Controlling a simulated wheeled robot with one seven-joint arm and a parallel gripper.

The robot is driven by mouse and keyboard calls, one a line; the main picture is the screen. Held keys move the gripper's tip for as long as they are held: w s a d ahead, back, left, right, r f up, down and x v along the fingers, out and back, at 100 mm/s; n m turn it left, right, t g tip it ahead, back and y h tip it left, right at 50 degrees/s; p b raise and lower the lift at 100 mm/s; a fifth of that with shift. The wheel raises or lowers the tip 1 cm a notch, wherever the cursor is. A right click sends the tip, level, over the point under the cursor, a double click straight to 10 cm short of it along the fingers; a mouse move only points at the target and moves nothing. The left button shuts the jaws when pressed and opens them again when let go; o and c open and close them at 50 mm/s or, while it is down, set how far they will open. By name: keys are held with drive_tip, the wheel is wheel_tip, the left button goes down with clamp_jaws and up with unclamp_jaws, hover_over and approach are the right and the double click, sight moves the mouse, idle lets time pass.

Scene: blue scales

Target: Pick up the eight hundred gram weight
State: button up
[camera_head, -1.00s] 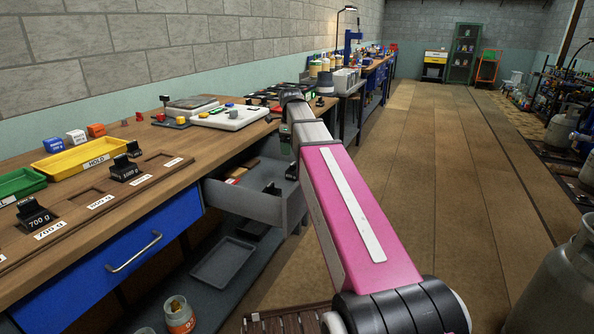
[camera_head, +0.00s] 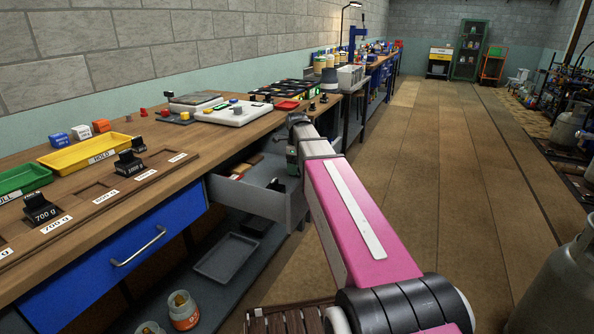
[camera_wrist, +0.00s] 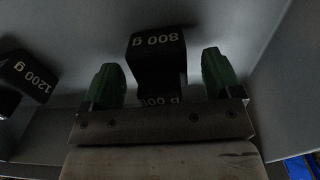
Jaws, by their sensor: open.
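The black 800 g weight (camera_wrist: 157,62) stands in the grey drawer, its white label upside down in the wrist view. My gripper (camera_wrist: 160,68) is open, with one green finger on each side of the weight and a gap on both sides. A black 1200 g weight (camera_wrist: 25,75) lies to the left in the wrist view.
Drawer walls (camera_wrist: 285,85) stand close on the right.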

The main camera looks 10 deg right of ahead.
drive_tip(key=shift+f, duration=0.2)
drive_tip(key=c, duration=1.5)
drive_tip(key=shift+c, duration=0.2)
drive_tip(key=shift+r, duration=0.15)
